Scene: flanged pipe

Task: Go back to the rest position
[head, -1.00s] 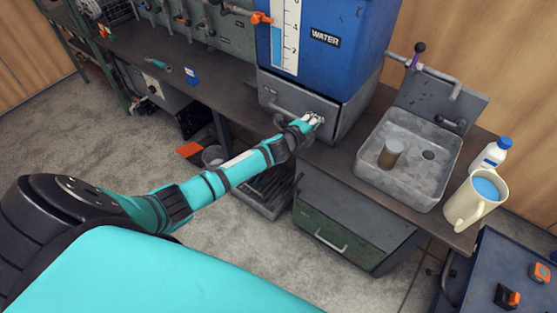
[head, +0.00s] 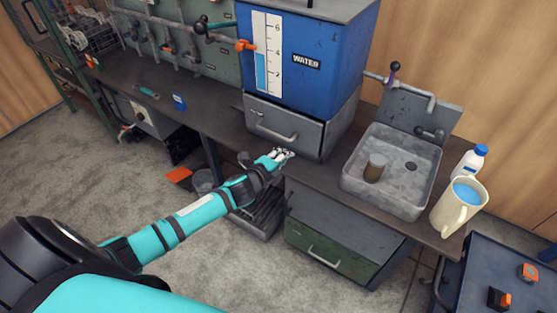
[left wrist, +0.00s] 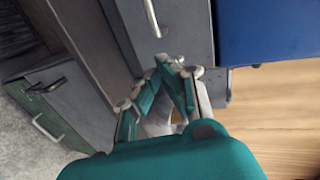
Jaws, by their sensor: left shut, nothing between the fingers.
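My left gripper (head: 283,154) is shut and empty at the front edge of the workbench, a little below the grey drawer (head: 285,128) under the blue water tank (head: 298,50). In the left wrist view the left gripper (left wrist: 170,65) has its fingertips together, with the drawer's handle (left wrist: 152,18) just beyond them and no visible grip on it. The drawer looks closed. My left arm reaches in from the lower left of the head view. My right gripper is not in view.
A grey sink (head: 392,170) holding a brown cylinder (head: 375,168) is right of the drawer. A cream pitcher (head: 458,207) and a white bottle (head: 469,162) stand beside it. A green-fronted lower drawer (head: 330,250) and a blue cart (head: 490,280) are below.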

